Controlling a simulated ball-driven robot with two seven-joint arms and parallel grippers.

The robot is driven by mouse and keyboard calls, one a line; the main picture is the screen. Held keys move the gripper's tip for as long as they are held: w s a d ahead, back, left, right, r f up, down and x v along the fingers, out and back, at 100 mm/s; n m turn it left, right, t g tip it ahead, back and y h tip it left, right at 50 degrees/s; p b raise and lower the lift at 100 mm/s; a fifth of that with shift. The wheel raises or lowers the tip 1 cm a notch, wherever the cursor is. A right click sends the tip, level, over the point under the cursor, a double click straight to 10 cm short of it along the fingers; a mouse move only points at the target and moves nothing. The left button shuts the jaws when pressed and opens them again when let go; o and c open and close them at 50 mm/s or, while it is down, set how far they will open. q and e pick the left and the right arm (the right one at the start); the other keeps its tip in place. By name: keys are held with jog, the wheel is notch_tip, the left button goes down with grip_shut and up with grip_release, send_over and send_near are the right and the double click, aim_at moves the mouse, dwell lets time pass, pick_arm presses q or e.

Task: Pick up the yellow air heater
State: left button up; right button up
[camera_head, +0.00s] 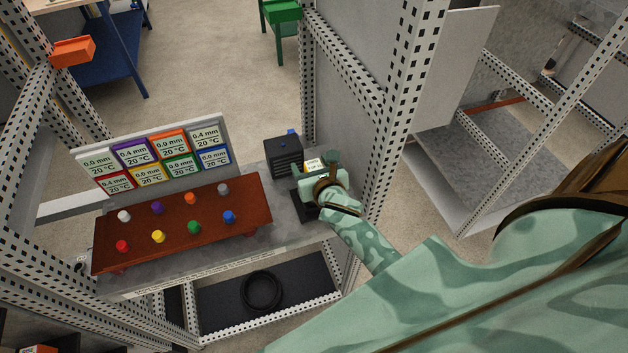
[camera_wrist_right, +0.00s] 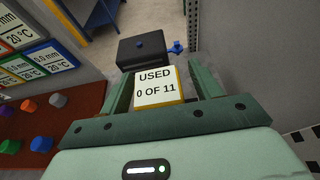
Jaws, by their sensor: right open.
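A white plate with a yellow edge (camera_wrist_right: 157,88), reading "USED 0 OF 11", stands between the open fingers of my right gripper (camera_wrist_right: 162,82). It is the only yellow-edged unit by the gripper, and I take it as the yellow air heater. In the head view it shows (camera_head: 313,164) at the fingertips of my right gripper (camera_head: 317,170), above the right end of the grey shelf. Whether the fingers touch it I cannot tell. A dark base (camera_head: 303,204) shows below the gripper, partly hidden by it. My left gripper is not in view.
A black ribbed box (camera_head: 284,157) with a blue knob stands just behind. A brown board (camera_head: 175,232) with several coloured knobs lies left, before a panel of labelled displays (camera_head: 150,160). A perforated white post (camera_head: 395,110) rises close right of my arm.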

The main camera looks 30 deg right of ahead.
grip_shut()
jog(key=shift+r, duration=0.1)
